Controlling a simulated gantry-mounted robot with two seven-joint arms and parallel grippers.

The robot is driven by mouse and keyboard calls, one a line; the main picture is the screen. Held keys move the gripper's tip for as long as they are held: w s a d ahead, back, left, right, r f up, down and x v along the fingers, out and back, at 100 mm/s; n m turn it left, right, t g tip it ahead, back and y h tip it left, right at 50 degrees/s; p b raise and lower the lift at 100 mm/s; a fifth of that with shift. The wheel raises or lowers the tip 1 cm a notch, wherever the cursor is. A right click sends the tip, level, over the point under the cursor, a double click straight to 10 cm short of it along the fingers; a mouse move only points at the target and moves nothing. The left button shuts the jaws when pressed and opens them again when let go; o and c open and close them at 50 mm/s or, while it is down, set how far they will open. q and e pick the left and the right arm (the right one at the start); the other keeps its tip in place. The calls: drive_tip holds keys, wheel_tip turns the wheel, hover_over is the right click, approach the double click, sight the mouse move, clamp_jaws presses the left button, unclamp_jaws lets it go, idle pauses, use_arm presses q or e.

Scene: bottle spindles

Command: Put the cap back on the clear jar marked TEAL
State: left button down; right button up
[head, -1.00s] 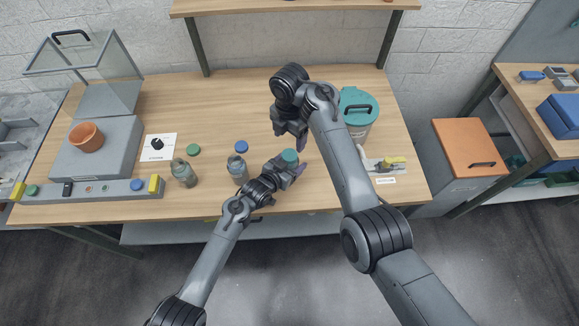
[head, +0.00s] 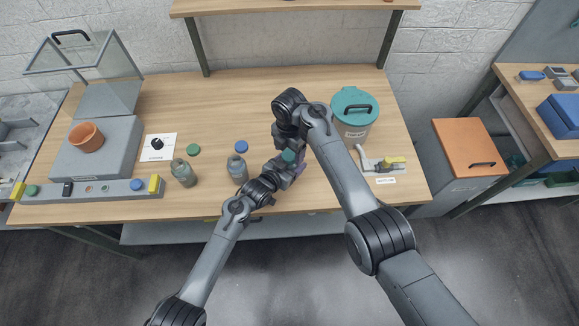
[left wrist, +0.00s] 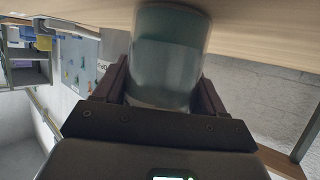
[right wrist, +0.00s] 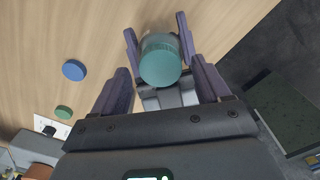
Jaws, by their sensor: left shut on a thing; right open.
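A clear jar with teal contents (left wrist: 165,60) stands in my left gripper (head: 292,167), which is shut on it; its label is not readable. A teal cap (head: 288,156) shows at the jar's top, and in the right wrist view the cap (right wrist: 160,62) lies between the fingers of my right gripper (head: 287,148). The right gripper is open around the cap, with a gap visible beside it. How firmly the cap sits on the jar is hidden. Two other clear jars, one left (head: 184,173) and one nearer (head: 237,168), stand uncapped on the table.
A green cap (head: 193,150) and a blue cap (head: 241,146) lie on the wooden table (head: 230,100). A teal-lidded bin (head: 355,128) and a yellow-handled valve (head: 390,161) are to the right. A grey device with a pot (head: 87,137) is at left. The back middle is clear.

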drive_tip(key=shift+f, duration=0.5)
drive_tip(key=shift+c, duration=0.4)
drive_tip(key=c, duration=1)
drive_tip(key=m, duration=0.3)
drive_tip(key=shift+c, duration=0.2)
drive_tip(key=o, duration=1.2)
drive_tip(key=shift+c, duration=0.2)
